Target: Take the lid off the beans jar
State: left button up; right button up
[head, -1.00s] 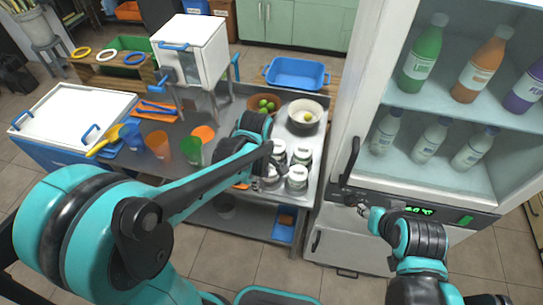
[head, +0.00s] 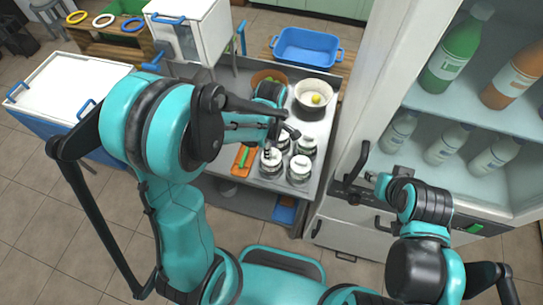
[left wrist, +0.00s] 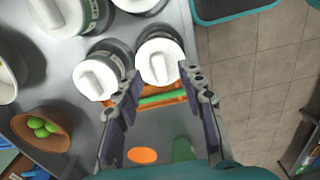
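Several glass jars with white lids stand grouped on the grey counter; I cannot read which one holds beans. In the head view, a front left jar (head: 270,162) and a front right jar (head: 299,169) show, with others behind them. My left gripper (head: 286,138) is above the group. In the left wrist view, my left gripper (left wrist: 158,84) is open and empty. One white lid (left wrist: 160,60) lies just beyond its fingertips, and another lid (left wrist: 96,76) is beside it to the left. My right gripper (head: 378,182) is near the fridge front; its fingers are too small to judge.
A white bowl (head: 315,96) and a brown bowl (left wrist: 42,136) with green fruit stand behind the jars. An orange board (head: 242,160) with a green item lies left of them. The white fridge (head: 357,130) with bottles stands to the right. A blue tub (head: 305,48) is behind.

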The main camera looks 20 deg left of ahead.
pick_arm(q)
notch_tip(320, 180, down, 2)
jog(key=shift+f, duration=0.1)
jog(key=shift+c, duration=0.3)
grip_shut()
